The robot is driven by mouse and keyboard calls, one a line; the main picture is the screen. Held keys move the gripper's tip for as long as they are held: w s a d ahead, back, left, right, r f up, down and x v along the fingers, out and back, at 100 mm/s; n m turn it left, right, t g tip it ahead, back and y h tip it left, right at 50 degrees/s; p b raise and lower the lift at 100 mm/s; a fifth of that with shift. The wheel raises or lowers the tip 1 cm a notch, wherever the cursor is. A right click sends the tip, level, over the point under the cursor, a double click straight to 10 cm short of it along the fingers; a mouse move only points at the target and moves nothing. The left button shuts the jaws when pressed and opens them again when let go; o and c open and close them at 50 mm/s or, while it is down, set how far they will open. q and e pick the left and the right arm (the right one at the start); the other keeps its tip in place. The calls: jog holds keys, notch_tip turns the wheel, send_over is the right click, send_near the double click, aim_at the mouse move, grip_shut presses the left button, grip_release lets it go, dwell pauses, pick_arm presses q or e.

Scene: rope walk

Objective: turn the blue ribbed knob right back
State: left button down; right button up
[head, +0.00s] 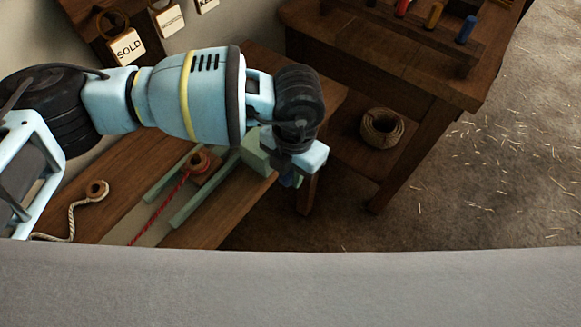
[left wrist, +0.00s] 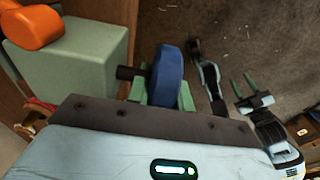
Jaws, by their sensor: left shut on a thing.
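The blue ribbed knob (left wrist: 167,75) sits on a short dark shaft at the side of a pale green box (left wrist: 85,60). My left gripper (left wrist: 161,95) is shut on the knob, with a green finger on either side of it. In the head view only a small bit of the blue knob (head: 288,180) shows under my left gripper (head: 298,172), and my wrist hides the rest. The green box (head: 256,150) stands at the right end of the bench. My right gripper (left wrist: 244,88) shows in the left wrist view, open and empty, away from the knob.
An orange rounded part (left wrist: 35,25) is at the green box's top. On the bench (head: 225,210) lie a red cord (head: 160,208) and a pale cord (head: 72,215). A rope coil (head: 382,128) sits on the right table's lower shelf. Floor (head: 440,200) is open at right.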

pick_arm(q)
jog(key=shift+t+h, duration=1)
jog(key=shift+t, duration=0.3)
jog(key=shift+w, duration=0.1)
jog(key=c, duration=1.2)
grip_release()
jog(key=shift+c, duration=0.2)
jog(key=shift+s+a+r, duration=0.15)
jog(key=shift+s+r, duration=0.1)
jog(key=shift+r, duration=1)
jog(key=shift+s+a+r, duration=0.2)
jog(key=shift+s+r, duration=0.05)
jog(key=shift+r, duration=1)
jog(key=shift+s+a+r, duration=0.15)
jog(key=shift+s+r, duration=0.1)
jog(key=shift+r, duration=1)
